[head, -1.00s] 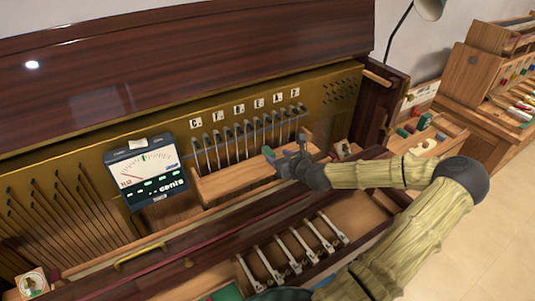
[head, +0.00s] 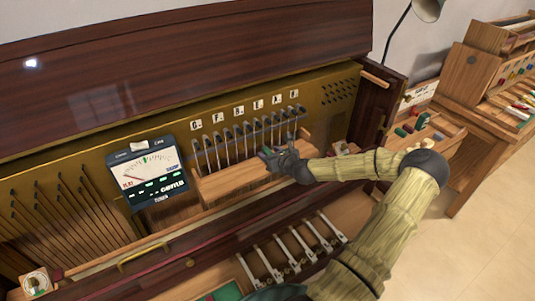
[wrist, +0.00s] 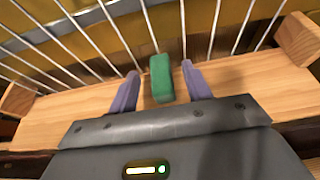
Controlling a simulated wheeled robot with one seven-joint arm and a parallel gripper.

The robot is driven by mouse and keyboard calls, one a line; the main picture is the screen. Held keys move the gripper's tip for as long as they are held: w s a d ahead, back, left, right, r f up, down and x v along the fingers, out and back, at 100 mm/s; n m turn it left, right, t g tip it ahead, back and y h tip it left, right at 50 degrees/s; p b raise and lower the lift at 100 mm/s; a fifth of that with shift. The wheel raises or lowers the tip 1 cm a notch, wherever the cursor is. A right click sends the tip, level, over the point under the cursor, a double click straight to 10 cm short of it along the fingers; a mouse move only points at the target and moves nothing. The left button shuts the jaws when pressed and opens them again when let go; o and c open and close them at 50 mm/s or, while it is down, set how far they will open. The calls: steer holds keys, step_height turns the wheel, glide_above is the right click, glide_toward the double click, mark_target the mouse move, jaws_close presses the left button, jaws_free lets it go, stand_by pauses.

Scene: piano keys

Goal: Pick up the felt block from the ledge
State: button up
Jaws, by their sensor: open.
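The felt block (wrist: 161,78) is a small green block standing on the wooden ledge (wrist: 60,115) in front of the strings or rods. My gripper (wrist: 160,70) is open, with one purple-grey finger on each side of the block. In the head view my gripper (head: 271,153) is over the right part of the ledge (head: 225,184). There my gripper mostly hides the block.
A row of upright rods (head: 240,138) stands behind the ledge. A tuning meter (head: 148,178) is to the left. White-topped levers (head: 290,253) lie below in the case. A tray of coloured blocks (head: 420,130) sits at the right.

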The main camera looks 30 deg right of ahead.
steer(key=shift+w, duration=0.2)
steer(key=shift+a, duration=0.2)
steer(key=c, duration=0.9)
steer(key=shift+s+d, duration=0.15)
steer(key=shift+d, duration=0.1)
steer(key=shift+c, duration=0.7)
steer(key=shift+s+d, duration=0.2)
steer(key=shift+d, duration=0.05)
steer(key=shift+a+r, duration=0.15)
